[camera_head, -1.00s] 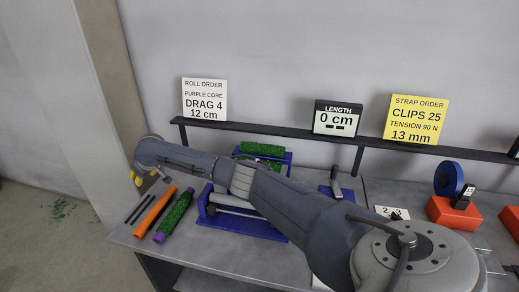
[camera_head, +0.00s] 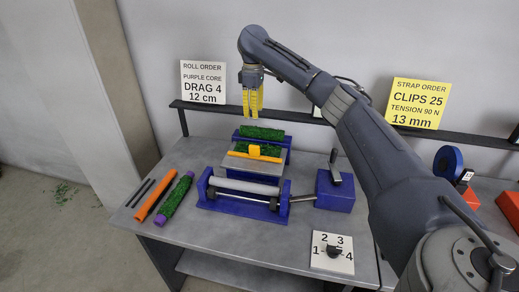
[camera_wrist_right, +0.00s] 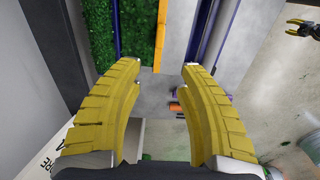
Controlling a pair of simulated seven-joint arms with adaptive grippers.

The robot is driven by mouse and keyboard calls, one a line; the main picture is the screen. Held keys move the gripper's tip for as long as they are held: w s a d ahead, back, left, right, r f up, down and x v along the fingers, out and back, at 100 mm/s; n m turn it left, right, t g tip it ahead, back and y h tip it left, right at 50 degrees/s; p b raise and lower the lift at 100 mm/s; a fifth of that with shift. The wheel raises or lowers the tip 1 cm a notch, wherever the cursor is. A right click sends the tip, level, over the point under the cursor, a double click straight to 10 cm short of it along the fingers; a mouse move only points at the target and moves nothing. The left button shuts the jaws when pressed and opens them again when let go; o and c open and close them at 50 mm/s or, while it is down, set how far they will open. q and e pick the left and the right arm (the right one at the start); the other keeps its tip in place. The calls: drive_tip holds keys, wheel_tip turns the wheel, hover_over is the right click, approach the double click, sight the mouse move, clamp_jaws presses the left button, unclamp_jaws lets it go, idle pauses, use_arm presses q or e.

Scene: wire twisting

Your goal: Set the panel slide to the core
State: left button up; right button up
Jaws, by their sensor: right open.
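In the head view my right gripper (camera_head: 253,112) has yellow ribbed fingers and hangs open and empty, pointing down, above the back of a blue machine (camera_head: 245,203). Below it an orange bar with a raised orange block (camera_head: 255,151) lies across a grey plate with green mat; this may be the panel slide. The orange bar (camera_wrist_right: 160,35) also shows beyond the open fingertips in the wrist view. A green roll with purple ends (camera_head: 175,195) and a plain orange tube (camera_head: 155,197) lie on the table at left. The order card (camera_head: 204,82) reads purple core.
A dial panel numbered 1 to 4 (camera_head: 333,250) lies at the table's front right. A blue box with a lever (camera_head: 335,190) stands right of the machine. A dark rail (camera_head: 300,120) runs along the back. My right arm covers most of the length display.

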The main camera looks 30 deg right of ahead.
sight(254, 146)
wheel_tip(254, 146, down, 17)
drive_tip(key=shift+f, duration=0.1)
idle(0.6)
clamp_jaws()
idle(0.3)
